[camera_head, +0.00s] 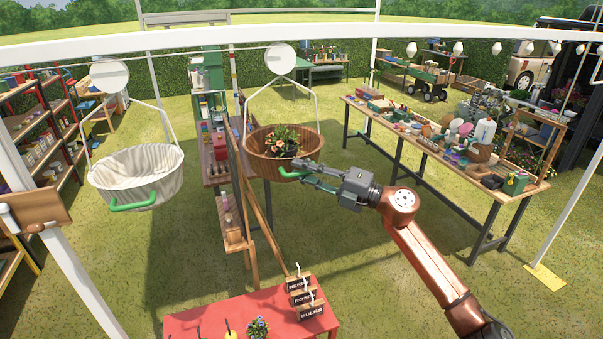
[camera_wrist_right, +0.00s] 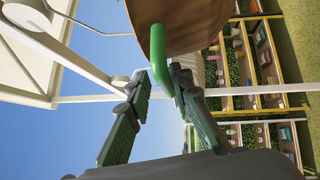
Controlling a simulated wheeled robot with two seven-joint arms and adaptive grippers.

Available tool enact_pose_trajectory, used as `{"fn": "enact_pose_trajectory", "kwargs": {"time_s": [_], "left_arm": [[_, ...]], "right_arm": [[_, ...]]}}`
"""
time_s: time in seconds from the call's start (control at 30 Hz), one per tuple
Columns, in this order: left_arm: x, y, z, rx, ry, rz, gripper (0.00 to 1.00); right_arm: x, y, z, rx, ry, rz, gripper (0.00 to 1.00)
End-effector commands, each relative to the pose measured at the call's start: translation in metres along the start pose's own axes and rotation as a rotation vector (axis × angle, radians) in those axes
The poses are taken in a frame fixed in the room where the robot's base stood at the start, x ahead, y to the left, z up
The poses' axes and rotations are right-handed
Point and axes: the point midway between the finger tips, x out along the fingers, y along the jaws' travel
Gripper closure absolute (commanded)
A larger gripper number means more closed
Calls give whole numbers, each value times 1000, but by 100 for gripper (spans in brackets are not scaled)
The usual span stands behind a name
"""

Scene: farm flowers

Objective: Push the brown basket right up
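The round brown basket (camera_head: 262,162) hangs from a white frame in the middle of the head view, with a flowering plant (camera_head: 285,142) in it. A green handle (camera_head: 288,173) sticks out from its near side. My right gripper (camera_head: 307,172) reaches in from the right at this handle. In the right wrist view, its two fingers (camera_wrist_right: 160,82) close in on either side of the green handle (camera_wrist_right: 158,50), and the basket's brown side (camera_wrist_right: 195,22) is just beyond. My left gripper is not in view.
A white-lined basket (camera_head: 137,172) with a green handle hangs at the left, lower than the brown one. A wooden shelf stand (camera_head: 228,215) is behind the brown basket. A long cluttered table (camera_head: 470,180) stands right, and a red table (camera_head: 205,325) in front.

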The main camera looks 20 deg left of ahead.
Motion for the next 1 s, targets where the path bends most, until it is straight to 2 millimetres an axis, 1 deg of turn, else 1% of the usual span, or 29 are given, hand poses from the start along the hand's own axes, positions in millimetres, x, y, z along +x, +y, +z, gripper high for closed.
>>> {"fn": "enact_pose_trajectory", "kwargs": {"time_s": [0.03, 0.1, 0.33, 0.47, 0.57, 0.8, 0.9, 1.0], "left_arm": [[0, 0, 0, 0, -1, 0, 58], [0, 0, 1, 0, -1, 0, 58], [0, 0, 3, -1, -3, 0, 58], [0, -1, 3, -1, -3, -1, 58], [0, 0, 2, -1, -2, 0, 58], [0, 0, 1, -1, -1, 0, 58], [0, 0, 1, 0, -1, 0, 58], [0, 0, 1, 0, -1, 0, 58]], "right_arm": [[1, 1, -1, 0, 2, 1, 77], [0, 0, -1, 0, 1, 0, 73], [-1, -2, 0, 1, 0, -3, 73], [-9, -3, 1, 1, -2, -4, 73], [-24, -3, 1, 1, -2, -4, 73], [-74, -3, 1, 0, -2, -5, 73], [-92, -2, 0, 0, -1, -4, 73], [-106, -2, 0, 1, 0, -3, 73]]}}
